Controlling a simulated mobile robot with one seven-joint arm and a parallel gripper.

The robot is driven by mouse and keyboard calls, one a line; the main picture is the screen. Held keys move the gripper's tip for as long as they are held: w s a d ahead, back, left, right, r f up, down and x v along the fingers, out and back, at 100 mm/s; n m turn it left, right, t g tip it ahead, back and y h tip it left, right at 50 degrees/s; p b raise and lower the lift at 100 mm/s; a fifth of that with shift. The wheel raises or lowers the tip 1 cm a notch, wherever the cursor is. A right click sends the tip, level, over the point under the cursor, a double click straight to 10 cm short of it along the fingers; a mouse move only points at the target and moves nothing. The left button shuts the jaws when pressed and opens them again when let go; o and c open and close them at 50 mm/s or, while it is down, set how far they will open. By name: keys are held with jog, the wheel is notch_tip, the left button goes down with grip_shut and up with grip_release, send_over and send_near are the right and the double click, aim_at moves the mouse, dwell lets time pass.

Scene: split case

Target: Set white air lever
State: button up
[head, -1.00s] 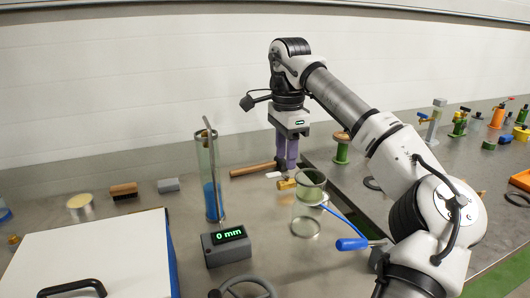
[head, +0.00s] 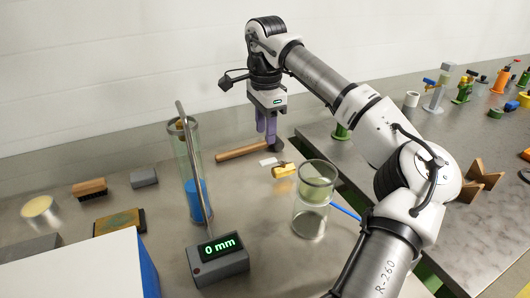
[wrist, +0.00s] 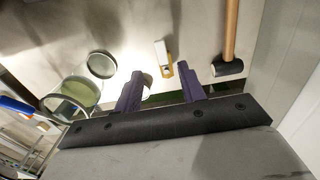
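A small brass-yellow valve (head: 284,170) lies on the bench, with a flat white lever (head: 268,161) at its far left side. In the wrist view the white lever (wrist: 160,52) shows ahead of the gap between my fingers, with the yellow valve body (wrist: 168,72) at its near end. My gripper (head: 266,143) points down with purple fingers, just behind the valve in the head view. In the wrist view my gripper (wrist: 161,88) is open, its fingers apart with nothing held between them. I cannot tell its exact height above the bench.
A hammer (head: 240,151) lies close behind the lever. A glass jar (head: 314,200) stands right of the valve, near a blue hose (head: 346,212). A tall cylinder with blue liquid (head: 195,195) and a "0 mm" display box (head: 219,262) stand left. Bench between them is clear.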

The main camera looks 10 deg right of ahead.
aim_at(265, 161)
notch_tip(265, 161, down, 8)
jog(key=shift+f+p, duration=0.1)
jog(key=shift+p, duration=0.3)
grip_shut()
